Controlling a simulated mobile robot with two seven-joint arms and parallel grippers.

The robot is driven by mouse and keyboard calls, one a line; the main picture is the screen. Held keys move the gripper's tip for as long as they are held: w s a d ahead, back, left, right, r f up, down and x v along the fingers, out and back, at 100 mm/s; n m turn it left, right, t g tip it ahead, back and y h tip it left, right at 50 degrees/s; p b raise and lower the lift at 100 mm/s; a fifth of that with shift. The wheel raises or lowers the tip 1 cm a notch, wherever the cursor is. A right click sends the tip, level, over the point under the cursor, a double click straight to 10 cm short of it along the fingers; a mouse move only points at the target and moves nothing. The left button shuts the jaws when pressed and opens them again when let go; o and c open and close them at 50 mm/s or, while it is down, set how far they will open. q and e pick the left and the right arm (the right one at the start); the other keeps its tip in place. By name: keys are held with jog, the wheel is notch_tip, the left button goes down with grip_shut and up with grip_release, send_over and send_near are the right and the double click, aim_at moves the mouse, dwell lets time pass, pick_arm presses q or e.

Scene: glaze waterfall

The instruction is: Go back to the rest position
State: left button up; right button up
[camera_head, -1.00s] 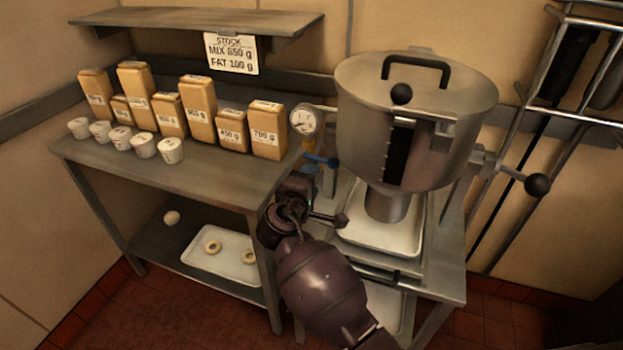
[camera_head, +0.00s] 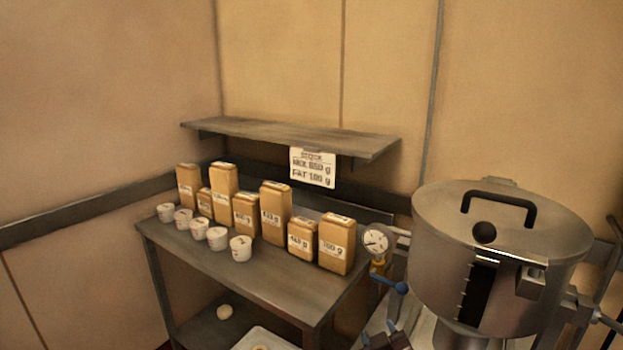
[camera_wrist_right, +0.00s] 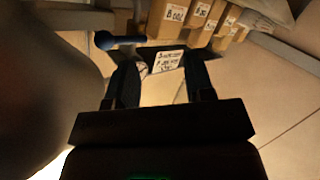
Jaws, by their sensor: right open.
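My right gripper (camera_head: 385,340) shows only at the bottom edge of the head view, beside the steel hopper's stand. In the right wrist view it (camera_wrist_right: 162,65) is open, with its two dark fingers apart and nothing held between them. My left gripper is in neither view now. The lidded steel hopper (camera_head: 490,265) stands to the right of my right gripper in the head view. A blue-knobbed lever (camera_head: 388,284) is just above the gripper there; the blue knob (camera_wrist_right: 104,40) also shows left of the fingers in the wrist view.
A steel table (camera_head: 275,285) bears several tan packets (camera_head: 275,215) and several white cups (camera_head: 217,239). A wall shelf (camera_head: 290,136) with a stock sign (camera_head: 313,168) hangs above. A round gauge (camera_head: 375,241) sits between table and hopper. A tray (camera_head: 262,338) is partly visible below.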

jog(key=s+d+f+m+g, duration=0.1)
jog(key=s+d+f, duration=0.3)
jog(key=s, duration=0.4)
jog(key=s+d+f+m+g, duration=0.1)
jog(key=s+d+f+m, duration=0.1)
jog(key=s+d+f, duration=0.3)
jog(key=s+d+f+m+g, duration=0.1)
jog(key=s+d+f, duration=0.3)
jog(key=s, duration=0.8)
notch_tip(320, 180, down, 2)
jog(key=shift+s+d+f+m+g+h, duration=0.2)
jog(key=shift+s+m+g+h, duration=0.1)
jog(key=shift+s+h, duration=0.1)
jog(key=shift+w, duration=0.1)
